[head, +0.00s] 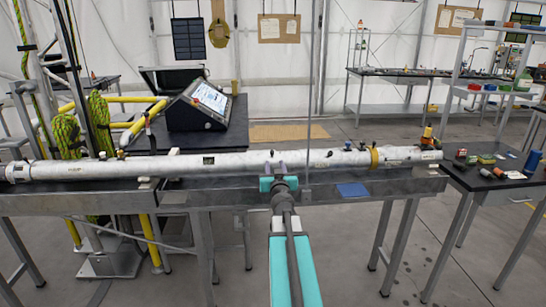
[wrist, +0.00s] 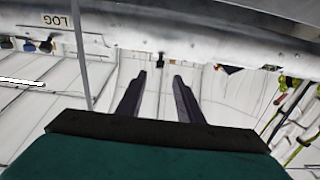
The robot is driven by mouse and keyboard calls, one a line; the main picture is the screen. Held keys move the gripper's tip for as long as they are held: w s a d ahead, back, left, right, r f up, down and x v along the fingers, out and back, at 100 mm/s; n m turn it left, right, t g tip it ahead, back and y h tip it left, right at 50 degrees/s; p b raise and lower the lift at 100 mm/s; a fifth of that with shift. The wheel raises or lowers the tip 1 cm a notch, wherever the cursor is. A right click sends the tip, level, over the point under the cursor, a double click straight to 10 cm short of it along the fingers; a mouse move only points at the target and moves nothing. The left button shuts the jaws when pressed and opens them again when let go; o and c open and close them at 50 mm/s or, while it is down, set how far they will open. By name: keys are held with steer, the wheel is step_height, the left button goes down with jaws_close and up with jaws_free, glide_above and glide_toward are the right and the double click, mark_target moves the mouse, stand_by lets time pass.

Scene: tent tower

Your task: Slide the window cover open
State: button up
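A long silver tube (head: 225,162) lies across a grey bench; it also crosses the top of the wrist view (wrist: 220,25). My gripper (head: 275,166) is in front of the tube's middle. In the wrist view my gripper's two dark fingers (wrist: 161,75) are apart with nothing between them. A small dark tab (wrist: 162,57) on the tube's edge shows just beyond the fingertips, apart from them in the picture. I cannot tell for certain which part of the tube is the window cover. My gripper hides part of the tube in the head view.
Small knobs (head: 345,146) and a yellow ring (head: 374,157) are on the tube's right part. A blue pad (head: 352,190) lies on the bench (head: 230,197). A console (head: 201,103) stands behind at left. A side table (head: 490,182) with small items is at right.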

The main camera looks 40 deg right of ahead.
mark_target(272, 154)
steer(key=shift+x, duration=4.9)
jaws_close()
